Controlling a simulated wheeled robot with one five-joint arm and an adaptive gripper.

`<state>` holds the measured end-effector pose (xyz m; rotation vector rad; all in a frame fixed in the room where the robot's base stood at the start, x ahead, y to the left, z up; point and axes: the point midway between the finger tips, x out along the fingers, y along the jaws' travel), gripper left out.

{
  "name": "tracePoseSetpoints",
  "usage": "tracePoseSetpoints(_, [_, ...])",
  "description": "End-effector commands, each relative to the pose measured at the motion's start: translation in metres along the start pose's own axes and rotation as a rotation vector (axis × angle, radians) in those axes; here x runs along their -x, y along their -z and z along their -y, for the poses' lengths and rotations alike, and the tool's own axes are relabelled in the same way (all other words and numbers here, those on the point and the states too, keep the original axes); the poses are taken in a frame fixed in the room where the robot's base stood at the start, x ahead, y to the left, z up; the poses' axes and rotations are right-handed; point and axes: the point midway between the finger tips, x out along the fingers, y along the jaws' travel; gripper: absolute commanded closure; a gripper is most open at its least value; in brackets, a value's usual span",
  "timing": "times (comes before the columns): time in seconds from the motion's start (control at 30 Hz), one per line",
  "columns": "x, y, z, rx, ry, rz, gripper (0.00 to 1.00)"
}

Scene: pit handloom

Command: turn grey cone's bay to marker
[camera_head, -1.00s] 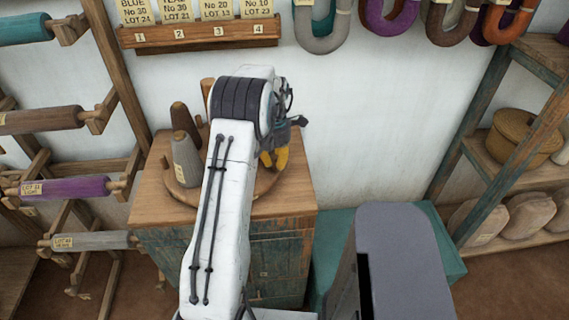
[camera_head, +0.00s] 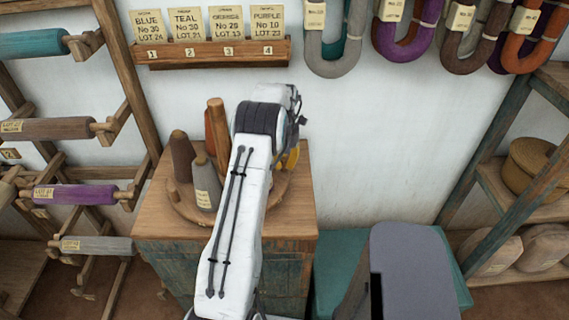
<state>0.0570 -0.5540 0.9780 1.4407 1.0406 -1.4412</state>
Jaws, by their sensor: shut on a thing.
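The grey cone (camera_head: 206,187), with a pale label, stands upright on the front left part of a round wooden turntable (camera_head: 184,208). The turntable sits on a wooden-topped cabinet (camera_head: 157,222). A brown cone (camera_head: 181,158) stands behind and left of the grey one. My arm also covers the turntable's middle and front right. I cannot make out a marker.
A wooden post (camera_head: 218,130) rises from the turntable's middle, with an orange cone (camera_head: 208,132) partly behind it. A card rack (camera_head: 212,53) hangs on the wall above. A spool rack is at left, shelves at right. A teal chest (camera_head: 335,262) stands right of the cabinet.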

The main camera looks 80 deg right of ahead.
Motion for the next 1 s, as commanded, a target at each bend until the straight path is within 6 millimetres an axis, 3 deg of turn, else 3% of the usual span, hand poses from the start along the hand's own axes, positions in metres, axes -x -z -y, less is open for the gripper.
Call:
tracePoseSetpoints(0.4, [-0.0014,-0.0088,-0.0072,0.103,0.001,-0.003,1.00])
tracePoseSetpoints(1.0, [-0.0021,-0.0102,-0.0088,0.122,0.001,-0.003,1.00])
